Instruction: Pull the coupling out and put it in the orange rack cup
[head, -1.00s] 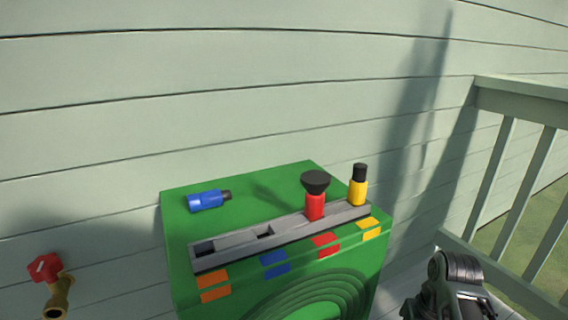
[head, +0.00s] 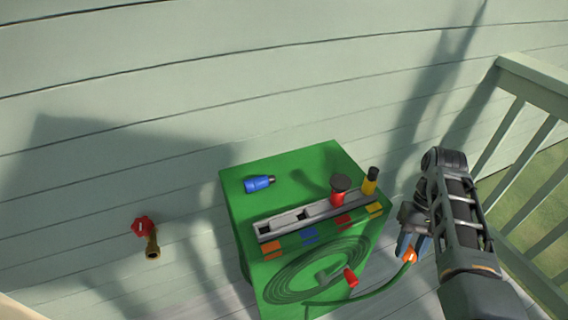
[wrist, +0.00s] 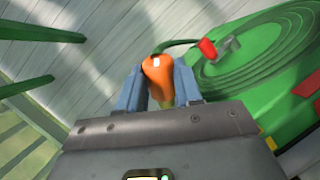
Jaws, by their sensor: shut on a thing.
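The orange coupling (head: 404,254) is on the end of a green hose (head: 385,286) that runs from the reel (head: 312,275) on the green box's front. My gripper (head: 410,240) is shut on the coupling, to the right of the box. In the wrist view the coupling (wrist: 157,70) sits between the two blue-grey fingers, with the hose leading off behind it. The grey rack (head: 325,208) lies along the box top's front edge. Its leftmost cup (head: 264,231), above the orange labels (head: 271,247), looks empty.
A blue fitting (head: 259,183) lies on the green box top (head: 300,165) behind the rack. Red (head: 338,190) and yellow (head: 370,181) fittings stand in the right rack cups. A red-handled tap (head: 145,227) is on the wall at left. A railing (head: 530,90) stands at right.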

